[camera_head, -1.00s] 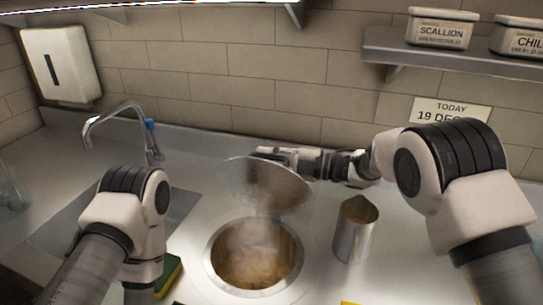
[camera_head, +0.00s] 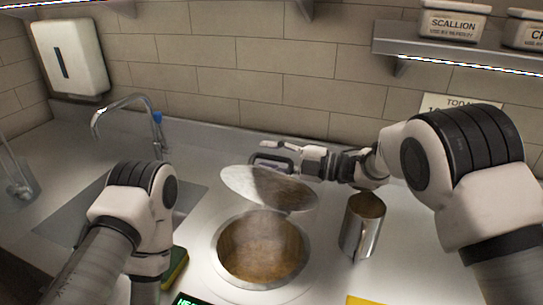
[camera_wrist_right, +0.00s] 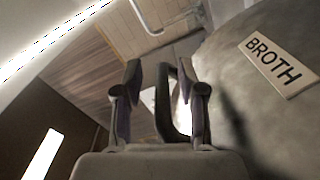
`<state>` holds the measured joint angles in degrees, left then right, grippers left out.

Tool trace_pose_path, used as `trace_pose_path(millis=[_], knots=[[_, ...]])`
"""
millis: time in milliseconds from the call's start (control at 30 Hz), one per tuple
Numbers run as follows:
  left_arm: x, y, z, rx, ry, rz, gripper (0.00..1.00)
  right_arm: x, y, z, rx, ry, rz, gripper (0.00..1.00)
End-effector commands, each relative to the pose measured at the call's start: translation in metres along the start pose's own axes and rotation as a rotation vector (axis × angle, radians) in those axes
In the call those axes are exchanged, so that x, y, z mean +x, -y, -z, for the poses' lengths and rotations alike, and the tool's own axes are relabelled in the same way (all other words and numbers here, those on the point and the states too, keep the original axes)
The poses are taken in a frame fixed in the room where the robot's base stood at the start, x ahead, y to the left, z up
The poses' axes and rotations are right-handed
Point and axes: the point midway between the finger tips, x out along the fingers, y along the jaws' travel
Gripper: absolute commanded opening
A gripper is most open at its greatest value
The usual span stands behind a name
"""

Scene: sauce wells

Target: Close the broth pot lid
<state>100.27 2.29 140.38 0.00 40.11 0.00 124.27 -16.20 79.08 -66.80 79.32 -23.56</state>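The broth pot (camera_head: 262,250) is a round well sunk in the counter, with brown steaming broth inside. Its metal lid (camera_head: 250,184) is raised and tilted above the back of the well, leaving the front open. In the right wrist view the lid's grey face (camera_wrist_right: 235,75) carries a BROTH label (camera_wrist_right: 277,65). My right gripper (camera_head: 266,158) is behind the lid's upper side. In the wrist view its fingers (camera_wrist_right: 163,80) are apart, with the dark lid handle (camera_wrist_right: 166,115) between them, nearer the right finger. A gap shows on the left. My left gripper is out of frame.
A metal jug (camera_head: 361,230) stands right of the well, close to my right arm. A sink (camera_head: 85,215) with a faucet (camera_head: 125,103) is at the left. A yellow-green sponge (camera_head: 176,268) lies between my left arm and the well.

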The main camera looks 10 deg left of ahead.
Motion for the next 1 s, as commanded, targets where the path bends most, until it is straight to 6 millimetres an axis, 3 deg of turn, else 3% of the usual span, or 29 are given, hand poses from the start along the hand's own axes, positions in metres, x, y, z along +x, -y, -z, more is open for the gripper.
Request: trace_pose_path(millis=[167, 267, 600, 700, 1000], knots=[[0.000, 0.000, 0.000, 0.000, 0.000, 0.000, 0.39, -0.003, -0.002, 0.000, -0.002, 0.000, -0.003, 0.39], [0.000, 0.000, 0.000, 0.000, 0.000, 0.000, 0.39, -0.015, -0.002, -0.001, 0.000, 0.002, -0.004, 0.39], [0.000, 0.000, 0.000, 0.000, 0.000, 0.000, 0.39, -0.099, -0.001, -0.001, 0.002, 0.002, -0.006, 0.39], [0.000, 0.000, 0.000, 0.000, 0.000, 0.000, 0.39, -0.113, -0.001, 0.000, 0.000, 0.000, -0.003, 0.39], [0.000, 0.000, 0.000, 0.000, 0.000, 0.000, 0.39, -0.120, 0.000, 0.000, 0.000, -0.001, -0.001, 0.39]])
